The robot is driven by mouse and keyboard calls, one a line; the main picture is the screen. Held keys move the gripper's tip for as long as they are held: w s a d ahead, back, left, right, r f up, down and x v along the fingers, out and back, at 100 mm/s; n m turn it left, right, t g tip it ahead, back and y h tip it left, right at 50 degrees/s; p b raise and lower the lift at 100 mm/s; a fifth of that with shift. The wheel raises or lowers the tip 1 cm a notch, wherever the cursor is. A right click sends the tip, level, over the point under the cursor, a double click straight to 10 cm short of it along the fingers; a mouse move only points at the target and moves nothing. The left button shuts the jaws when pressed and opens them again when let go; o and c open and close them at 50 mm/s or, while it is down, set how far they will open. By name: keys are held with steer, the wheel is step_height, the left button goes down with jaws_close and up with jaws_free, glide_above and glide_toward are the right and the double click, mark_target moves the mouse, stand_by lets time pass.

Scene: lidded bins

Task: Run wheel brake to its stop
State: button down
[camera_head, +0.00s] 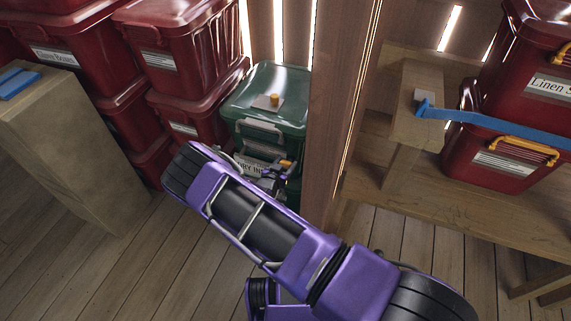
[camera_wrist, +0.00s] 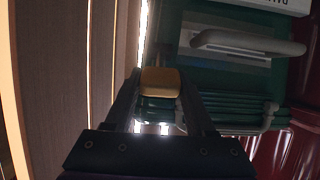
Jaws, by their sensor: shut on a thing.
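My gripper (camera_head: 274,180) reaches to the front of the green lidded bin (camera_head: 287,110), at its right side. In the wrist view, its two dark fingers (camera_wrist: 161,88) are shut on a small yellow-orange tab, apparently the wheel brake (camera_wrist: 160,80). An orange piece, likely the same brake (camera_head: 286,163), shows just above the gripper in the head view. The fingers hide the brake's sides, and I cannot tell its exact angle or where its stop is. The green bin's front also shows in the wrist view (camera_wrist: 172,45), with a grey handle (camera_wrist: 248,42).
A wooden post (camera_head: 335,110) stands close to the right of the green bin. Red bins (camera_head: 190,60) are stacked at its left. An orange knob (camera_head: 274,99) sits on the green lid. A wooden bench (camera_head: 480,215) bears red bins at the right.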

steer(key=shift+f, duration=0.1)
steer(key=shift+s+a+f+t+h, duration=0.1)
steer(key=shift+s+f+t+h, duration=0.25)
steer(key=shift+f+t, duration=0.55)
steer(key=shift+s+a+f+t+h, duration=0.1)
steer(key=shift+f+t+h, duration=0.5)
steer(key=shift+t, duration=0.65)
steer(key=shift+s+f+t+h, duration=0.25)
steer(key=shift+f+t+h, duration=0.3)
steer(key=shift+t, duration=0.5)
steer(key=shift+f, duration=0.15)
steer(key=shift+c, duration=1.2)
jaws_free()
